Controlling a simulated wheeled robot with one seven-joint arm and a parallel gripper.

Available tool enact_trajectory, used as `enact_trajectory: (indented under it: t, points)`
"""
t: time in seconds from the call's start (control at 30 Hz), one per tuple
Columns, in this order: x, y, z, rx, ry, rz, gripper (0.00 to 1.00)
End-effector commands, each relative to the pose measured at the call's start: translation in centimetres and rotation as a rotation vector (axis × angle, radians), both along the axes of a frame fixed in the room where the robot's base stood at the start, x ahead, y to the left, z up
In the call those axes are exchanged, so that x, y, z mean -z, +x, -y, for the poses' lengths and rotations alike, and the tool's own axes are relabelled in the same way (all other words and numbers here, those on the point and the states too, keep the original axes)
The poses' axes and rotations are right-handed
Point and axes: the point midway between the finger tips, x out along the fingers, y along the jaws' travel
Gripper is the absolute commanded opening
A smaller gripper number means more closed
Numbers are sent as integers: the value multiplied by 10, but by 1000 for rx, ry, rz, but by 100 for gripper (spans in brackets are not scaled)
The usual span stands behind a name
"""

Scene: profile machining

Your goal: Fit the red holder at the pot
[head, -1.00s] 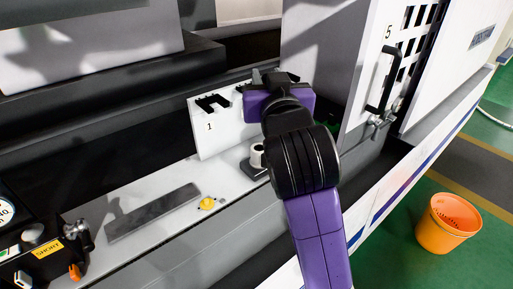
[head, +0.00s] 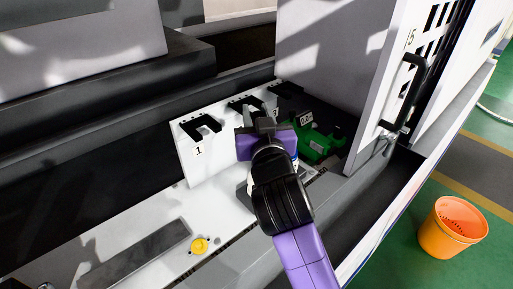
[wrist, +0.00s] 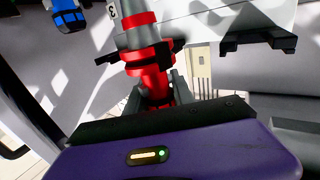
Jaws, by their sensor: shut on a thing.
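The red holder (wrist: 150,80), with a grey tapered body and red bands, shows in the wrist view. My gripper (wrist: 158,95) is shut on its red lower part. In the head view, my gripper (head: 265,125) is in front of a white rack (head: 182,155) with black U-shaped forks, the nearest fork (head: 200,127) above a label "1". My wrist hides the holder there. A black fork (wrist: 258,42) appears at upper right in the wrist view, apart from the holder. I cannot tell which part is the pot.
A green object (head: 318,147) lies right of the rack. A yellow round part (head: 199,246) and a grey bar (head: 135,258) lie on the pale ledge. A blue-and-black part (wrist: 68,15) shows at upper left. The door with a black handle (head: 405,95) stands right. An orange bucket (head: 450,235) is on the floor.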

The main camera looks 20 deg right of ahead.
Motion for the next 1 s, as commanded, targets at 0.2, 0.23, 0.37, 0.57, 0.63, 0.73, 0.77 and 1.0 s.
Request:
enact_trajectory:
  t: [0.2, 0.23, 0.37, 0.57, 0.63, 0.73, 0.77, 1.0]
  points:
    - [43, 0, 0, -1, -2, 0, 0]
    - [46, 0, 0, 0, -1, 0, 0]
    - [55, 0, 0, 1, -1, 3, 0]
    - [79, 0, 1, 1, -2, 0, 0]
    - [89, 0, 1, 1, -2, 0, 0]
    - [97, 0, 1, 1, -1, 2, 0]
    - [98, 0, 0, 0, -1, 2, 0]
    - [98, 0, 0, 0, -1, 4, 0]
